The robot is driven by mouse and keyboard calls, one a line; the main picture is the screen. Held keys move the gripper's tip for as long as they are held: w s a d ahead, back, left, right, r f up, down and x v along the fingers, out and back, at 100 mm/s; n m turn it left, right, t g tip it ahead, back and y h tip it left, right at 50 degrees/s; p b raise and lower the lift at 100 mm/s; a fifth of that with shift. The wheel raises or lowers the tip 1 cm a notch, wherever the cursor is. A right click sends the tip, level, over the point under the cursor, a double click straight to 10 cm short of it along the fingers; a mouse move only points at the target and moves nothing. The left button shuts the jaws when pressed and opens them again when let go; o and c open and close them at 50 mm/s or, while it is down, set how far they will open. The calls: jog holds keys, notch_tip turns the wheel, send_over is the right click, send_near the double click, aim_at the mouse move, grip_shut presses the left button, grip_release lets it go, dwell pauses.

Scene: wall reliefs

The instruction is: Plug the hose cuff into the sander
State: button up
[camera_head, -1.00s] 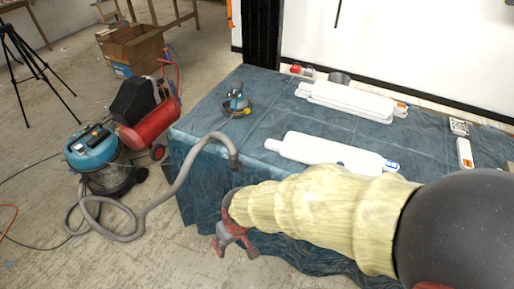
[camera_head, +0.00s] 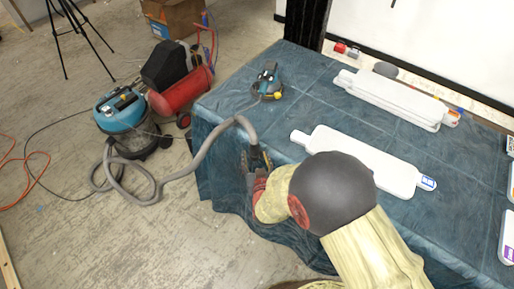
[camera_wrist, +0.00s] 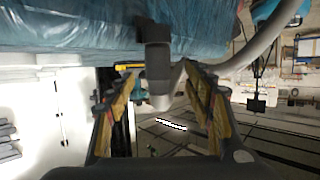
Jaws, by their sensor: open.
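My gripper (camera_head: 251,167) is at the cuff, partly hidden behind my own arm. In the wrist view, my gripper (camera_wrist: 159,78) is open, with the dark cuff (camera_wrist: 158,62) between its yellow-padded fingers. Gaps show on both sides of the cuff. The grey hose (camera_wrist: 255,48) curves off to the right there.
The blue cloth-covered table (camera_head: 300,107) carries long white pieces (camera_head: 360,160) near its middle and more (camera_head: 395,100) behind. The teal vacuum (camera_head: 122,112) and a red compressor (camera_head: 182,92) stand on the floor at left. A black post (camera_head: 305,22) rises behind the table.

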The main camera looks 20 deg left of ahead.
aim_at(255, 151)
jog(key=b+x, duration=0.2)
jog(key=x, duration=0.5)
jog(key=shift+d+r, duration=0.1)
jog(key=shift+c, duration=0.7)
jog(key=c, duration=1.1)
